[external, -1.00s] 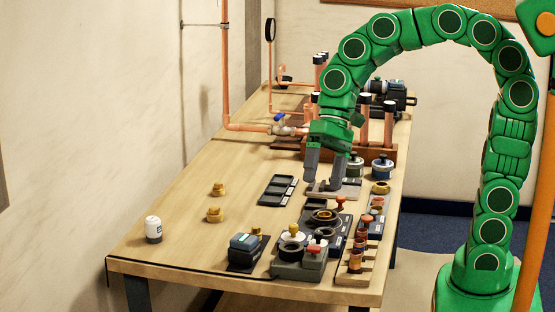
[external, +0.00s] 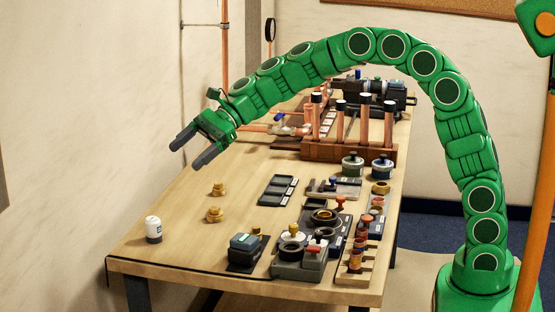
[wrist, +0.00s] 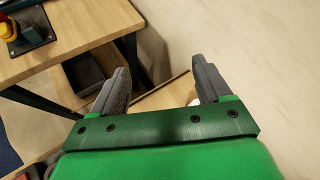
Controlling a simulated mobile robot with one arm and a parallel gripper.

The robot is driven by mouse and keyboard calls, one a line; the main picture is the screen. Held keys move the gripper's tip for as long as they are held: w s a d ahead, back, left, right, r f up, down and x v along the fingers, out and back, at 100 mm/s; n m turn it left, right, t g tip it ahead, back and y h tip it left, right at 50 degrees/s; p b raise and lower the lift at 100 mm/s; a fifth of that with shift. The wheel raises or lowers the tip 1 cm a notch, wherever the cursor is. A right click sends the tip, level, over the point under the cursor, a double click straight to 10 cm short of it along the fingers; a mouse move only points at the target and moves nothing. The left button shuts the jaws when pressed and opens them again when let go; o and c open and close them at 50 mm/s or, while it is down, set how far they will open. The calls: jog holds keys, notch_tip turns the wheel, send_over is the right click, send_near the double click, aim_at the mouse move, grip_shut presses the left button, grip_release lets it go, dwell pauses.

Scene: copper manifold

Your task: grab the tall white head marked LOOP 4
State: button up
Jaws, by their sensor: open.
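A white rounded head (external: 153,229) with a dark base stands upright near the left front corner of the table. A small label shows on its side, too small to read in the external view. My gripper (external: 189,153) is open and empty, well above the table's left side and farther back than the white head, its fingers pointing down and left. In the wrist view, my gripper's two grey fingers (wrist: 160,70) are spread apart. A small white patch shows beside the right finger there, mostly hidden; I cannot tell what it is.
Two brass fittings (external: 216,215) stand on the wooden table (external: 180,258) to the right of the white head. A black tray (external: 278,190), a dark block (external: 245,253) and several small parts stand farther right. A wall and vertical copper pipe (external: 225,70) border the left side.

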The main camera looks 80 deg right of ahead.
jog(key=w+d+f+m+t+h, duration=0.1)
jog(key=w+d+f+m+t, duration=0.25)
jog(key=w+d+m, duration=0.4)
send_near(147, 236)
jog(key=shift+w+a+r+n+g, duration=0.15)
jog(key=shift+w+r+n+g, duration=0.1)
jog(key=shift+w+r, duration=0.3)
jog(key=shift+w+a+r+n+g, duration=0.1)
jog(key=shift+w+a+r+n, duration=0.1)
jog(key=shift+w+r, duration=0.3)
jog(key=shift+w+a+f, duration=0.1)
jog(key=shift+w+f, duration=0.1)
jog(key=shift+f, duration=0.15)
jog(key=shift+x, duration=1.1)
jog(key=shift+f+x, duration=0.15)
jog(key=shift+x, duration=0.6)
jog(key=shift+f+x, duration=0.15)
jog(key=shift+x, duration=1.55)
jog(key=shift+c, duration=0.2)
jog(key=c, duration=1)
jog(key=shift+r, duration=0.2)
jog(key=shift+c, duration=0.2)
